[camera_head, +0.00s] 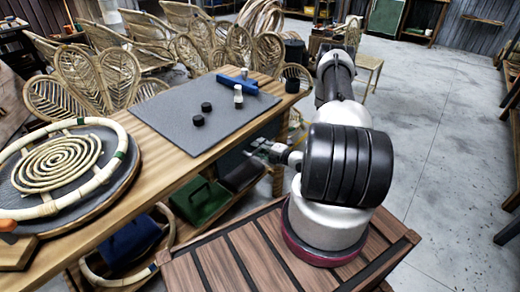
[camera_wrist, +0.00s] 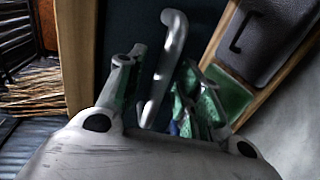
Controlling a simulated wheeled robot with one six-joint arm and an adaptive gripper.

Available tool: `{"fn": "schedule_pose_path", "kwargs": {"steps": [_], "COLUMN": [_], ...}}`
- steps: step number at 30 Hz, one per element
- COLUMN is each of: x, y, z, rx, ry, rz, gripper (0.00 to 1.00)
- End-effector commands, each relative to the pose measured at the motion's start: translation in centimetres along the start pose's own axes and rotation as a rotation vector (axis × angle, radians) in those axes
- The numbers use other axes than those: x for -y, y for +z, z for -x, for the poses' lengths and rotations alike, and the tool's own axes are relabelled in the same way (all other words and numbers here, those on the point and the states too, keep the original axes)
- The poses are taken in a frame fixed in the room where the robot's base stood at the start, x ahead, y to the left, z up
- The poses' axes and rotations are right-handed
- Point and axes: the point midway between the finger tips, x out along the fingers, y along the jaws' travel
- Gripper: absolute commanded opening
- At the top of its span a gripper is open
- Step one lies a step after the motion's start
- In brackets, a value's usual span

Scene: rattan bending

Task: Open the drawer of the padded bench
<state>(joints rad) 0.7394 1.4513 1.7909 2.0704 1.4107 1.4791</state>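The padded bench (camera_head: 165,112) is a long wooden workbench with a grey mat (camera_head: 190,118) on top. My gripper (camera_head: 262,152) is at its right side, below the top, partly blurred and hidden by my arm. In the wrist view, my gripper (camera_wrist: 160,98) has its green fingers apart. A pale, curved bar handle (camera_wrist: 168,65) stands between them, in front of a dark panel (camera_wrist: 205,25) that looks like the drawer front. I see gaps beside the handle, so the fingers are not shut on it. The drawer's edges are mostly hidden.
A green case (camera_head: 200,198) and a dark case (camera_head: 240,175) are on the lower shelf. A round rattan frame (camera_head: 108,135) lies at the left. Open floor (camera_head: 450,150) is at right.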

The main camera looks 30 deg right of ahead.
Motion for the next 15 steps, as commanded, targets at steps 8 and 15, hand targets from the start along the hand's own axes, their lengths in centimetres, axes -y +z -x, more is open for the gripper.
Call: {"fn": "schedule_pose_path", "kwargs": {"steps": [8,15], "x": [0.0,0.01], "y": [0.01,0.01], "z": [0.03,0.05], "rx": [0.0,0.0], "ry": [0.0,0.0], "rz": [0.0,0.001], "gripper": [0.15,0.0]}}
